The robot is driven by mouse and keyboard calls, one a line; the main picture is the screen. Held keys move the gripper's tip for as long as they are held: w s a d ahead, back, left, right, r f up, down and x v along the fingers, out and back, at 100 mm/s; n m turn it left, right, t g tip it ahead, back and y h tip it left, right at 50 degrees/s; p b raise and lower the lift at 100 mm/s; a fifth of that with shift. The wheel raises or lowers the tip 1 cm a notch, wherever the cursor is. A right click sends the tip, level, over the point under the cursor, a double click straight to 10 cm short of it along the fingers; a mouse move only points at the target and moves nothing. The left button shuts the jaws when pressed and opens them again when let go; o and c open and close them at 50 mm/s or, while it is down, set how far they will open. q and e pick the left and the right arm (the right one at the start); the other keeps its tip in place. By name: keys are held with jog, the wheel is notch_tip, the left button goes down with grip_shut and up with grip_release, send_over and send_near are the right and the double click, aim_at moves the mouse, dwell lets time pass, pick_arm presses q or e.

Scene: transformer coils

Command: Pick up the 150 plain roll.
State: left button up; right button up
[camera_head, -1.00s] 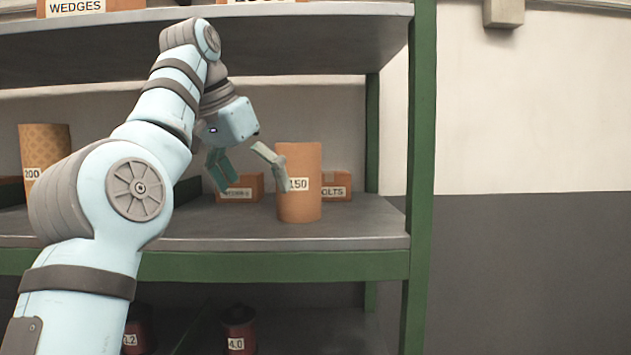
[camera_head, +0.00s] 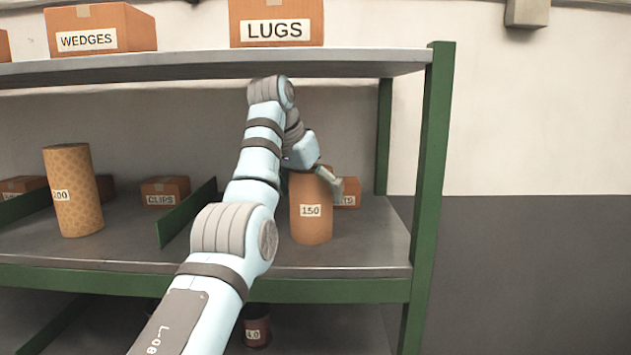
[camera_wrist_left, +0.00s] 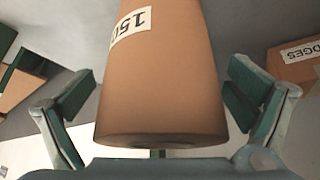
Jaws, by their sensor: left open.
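The 150 roll (camera_head: 311,222) is a plain brown cylinder with a white "150" label. It stands upright on the middle shelf near its right end. My left gripper (camera_head: 318,178) is at the top of the roll, and one finger shows at the roll's upper right; the other is hidden. In the left wrist view the roll (camera_wrist_left: 165,85) lies between the two spread fingers of the gripper (camera_wrist_left: 160,100), with a gap visible on each side. The left gripper is open. My right gripper is out of view.
A patterned 200 roll (camera_head: 75,200) stands at the left of the shelf (camera_head: 120,248). A green divider (camera_head: 188,212) is left of my arm. Small boxes, including CLIPS (camera_head: 165,190), sit behind. A green post (camera_head: 428,190) bounds the right, and an upper shelf (camera_head: 370,64) hangs above.

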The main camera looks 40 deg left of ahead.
pick_arm(q)
jog(key=shift+a+f, duration=0.1)
jog(key=shift+f, duration=0.45)
jog(key=shift+w, duration=0.1)
jog(key=c, duration=0.5)
jog(key=shift+s, duration=0.2)
jog(key=c, duration=1.3)
